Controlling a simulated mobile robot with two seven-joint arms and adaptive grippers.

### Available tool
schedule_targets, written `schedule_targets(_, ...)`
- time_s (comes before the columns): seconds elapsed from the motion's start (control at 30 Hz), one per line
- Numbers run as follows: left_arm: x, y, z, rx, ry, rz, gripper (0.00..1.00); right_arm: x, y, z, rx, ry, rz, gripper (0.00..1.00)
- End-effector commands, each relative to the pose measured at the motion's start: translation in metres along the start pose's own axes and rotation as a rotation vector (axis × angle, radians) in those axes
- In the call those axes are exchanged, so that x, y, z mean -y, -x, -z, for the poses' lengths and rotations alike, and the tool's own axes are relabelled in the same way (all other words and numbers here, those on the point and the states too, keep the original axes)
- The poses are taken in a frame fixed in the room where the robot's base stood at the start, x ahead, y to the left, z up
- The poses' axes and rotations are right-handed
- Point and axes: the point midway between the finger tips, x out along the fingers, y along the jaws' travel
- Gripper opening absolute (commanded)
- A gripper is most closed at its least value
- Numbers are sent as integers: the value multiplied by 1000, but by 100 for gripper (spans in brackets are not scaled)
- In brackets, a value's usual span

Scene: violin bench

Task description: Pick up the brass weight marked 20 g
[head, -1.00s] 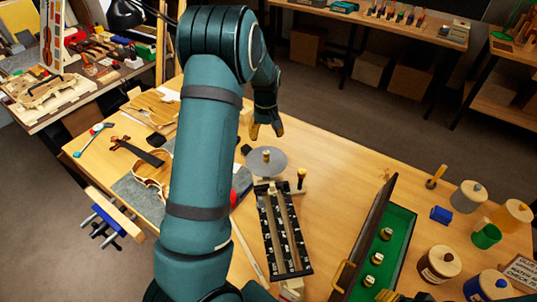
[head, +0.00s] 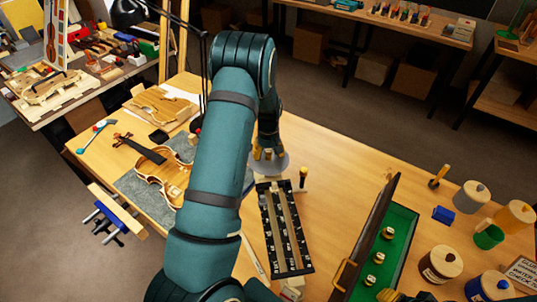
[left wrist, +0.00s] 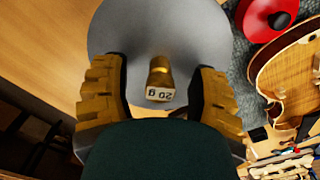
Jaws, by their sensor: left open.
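The brass weight (left wrist: 160,78) stands on a round grey plate (left wrist: 112,28), its white label reading 20 g upside down in the left wrist view. My left gripper (left wrist: 160,100) is open, with one yellow finger on each side of the weight and a gap on both sides. In the head view, my left gripper (head: 268,153) is down at the grey plate (head: 285,166), and its fingers largely hide the weight. A yellow tip at the bottom edge of the head view may be my right gripper; its state cannot be made out.
A black scale frame (head: 284,228) and an upright wooden-handled tool (head: 303,176) stand close to the plate. A green-lined case (head: 401,236) with several brass weights is to the right. A violin (head: 168,178) lies left of my arm.

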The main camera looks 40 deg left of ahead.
Motion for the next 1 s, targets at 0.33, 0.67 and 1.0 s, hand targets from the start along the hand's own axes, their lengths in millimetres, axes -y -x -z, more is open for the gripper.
schedule_targets(0.33, 0, 0, 0, 0, 0, 0, 0, 0, 0, 0, 0, 0, 0, 47)
schedule_targets(0.67, 0, 2, 0, -1, 0, -1, 0, 0, 0, 0, 0, 0, 0, 47)
schedule_targets(1.0, -1, 55, 1, -4, 0, -3, 0, 0, 0, 0, 0, 0, 0, 47)
